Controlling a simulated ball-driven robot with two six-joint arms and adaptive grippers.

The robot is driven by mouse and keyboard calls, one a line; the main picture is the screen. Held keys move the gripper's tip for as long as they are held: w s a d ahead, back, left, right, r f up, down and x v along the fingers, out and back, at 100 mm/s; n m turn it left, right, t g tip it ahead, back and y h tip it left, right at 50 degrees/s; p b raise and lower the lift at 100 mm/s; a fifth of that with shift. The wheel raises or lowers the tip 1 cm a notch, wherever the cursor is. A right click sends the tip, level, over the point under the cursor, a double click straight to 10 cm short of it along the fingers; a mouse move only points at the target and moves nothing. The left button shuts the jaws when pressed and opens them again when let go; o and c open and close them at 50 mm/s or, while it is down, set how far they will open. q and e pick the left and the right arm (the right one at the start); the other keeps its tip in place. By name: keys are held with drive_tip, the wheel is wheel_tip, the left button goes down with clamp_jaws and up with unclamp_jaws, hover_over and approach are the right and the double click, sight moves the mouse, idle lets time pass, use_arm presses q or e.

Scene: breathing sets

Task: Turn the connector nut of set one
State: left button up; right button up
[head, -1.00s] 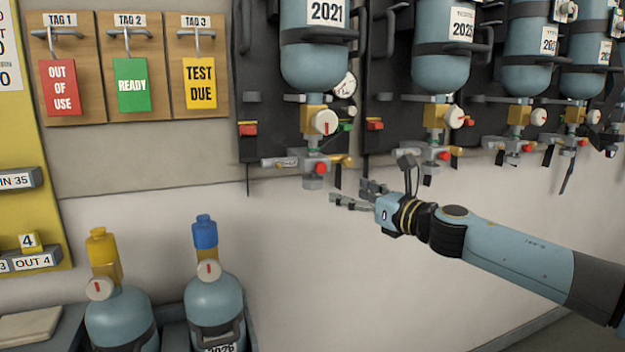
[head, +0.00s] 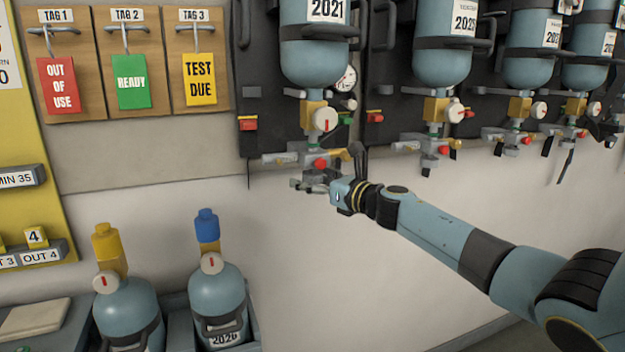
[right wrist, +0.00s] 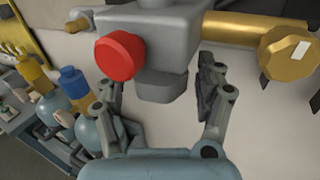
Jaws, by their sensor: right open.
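The leftmost hanging set, its blue cylinder (head: 315,55) labelled 2021, has a brass neck, a round gauge and a grey valve block (head: 305,152) with a red knob (head: 321,163). In the right wrist view a grey connector nut (right wrist: 162,88) sits under the valve block, beside the red knob (right wrist: 120,56). My right gripper (head: 310,183) is open just below the block. In the right wrist view its fingers (right wrist: 160,100) stand on both sides of the nut, with visible gaps. In the head view the fingers mostly hide the nut. My left gripper is not in view.
More hanging sets (head: 445,50) line the wall to the right. A brass knob (right wrist: 287,55) sticks out right of the block. Two cylinders (head: 128,310) (head: 217,300) stand below left. Tags hang on a wooden board (head: 75,105). The wall under the set is clear.

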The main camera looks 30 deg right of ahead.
drive_tip(key=c, duration=1.2)
drive_tip(key=shift+h, duration=0.3)
